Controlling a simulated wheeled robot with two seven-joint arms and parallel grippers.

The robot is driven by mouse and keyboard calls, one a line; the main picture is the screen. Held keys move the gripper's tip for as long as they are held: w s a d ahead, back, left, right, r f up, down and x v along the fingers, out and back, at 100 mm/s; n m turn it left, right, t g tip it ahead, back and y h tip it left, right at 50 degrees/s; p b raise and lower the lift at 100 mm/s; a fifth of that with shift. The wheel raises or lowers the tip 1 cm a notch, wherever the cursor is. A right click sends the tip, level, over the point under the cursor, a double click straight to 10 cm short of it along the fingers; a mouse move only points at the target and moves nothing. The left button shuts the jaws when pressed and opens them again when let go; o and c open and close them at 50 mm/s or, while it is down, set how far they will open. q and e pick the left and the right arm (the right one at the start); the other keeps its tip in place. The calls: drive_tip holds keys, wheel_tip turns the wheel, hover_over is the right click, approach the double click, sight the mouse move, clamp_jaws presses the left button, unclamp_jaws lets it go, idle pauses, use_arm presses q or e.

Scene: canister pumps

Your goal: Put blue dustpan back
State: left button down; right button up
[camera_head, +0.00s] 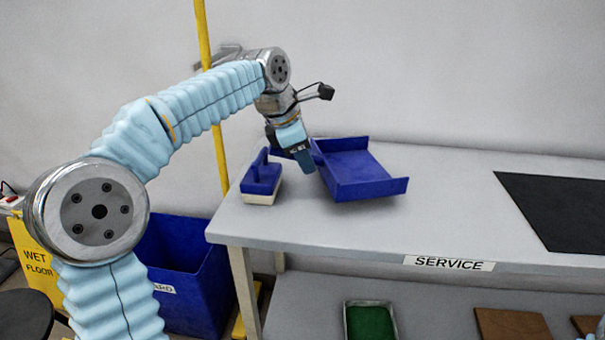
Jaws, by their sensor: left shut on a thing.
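The blue dustpan (362,172) is at the left part of the grey service table (300,222), with its open side toward the right front. Its front edge looks slightly raised over the table top; I cannot tell whether it touches. My left gripper (308,162) comes down from above and is shut on the dustpan at its left rear side. The fingertips are partly hidden by the dustpan. A blue brush with a pale base (262,182) stands just left of the dustpan. My right gripper is not clearly seen; only a bit of arm shows at the bottom right corner.
A black mat (560,207) lies on the table's right. A blue bin (188,275) and a yellow wet floor sign (34,262) stand left of the table. A yellow pole (215,110) rises behind my arm. Below is a shelf with a green-filled tray (370,321) and brown boards (512,325).

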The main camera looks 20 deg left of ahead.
use_arm(q)
drive_tip(key=f, duration=0.3)
drive_tip(key=shift+a, duration=0.35)
drive_tip(key=shift+f, duration=0.35)
drive_tip(key=c, duration=0.9)
unclamp_jaws()
drive_tip(key=p+v, duration=0.1)
drive_tip(key=v, duration=1.1)
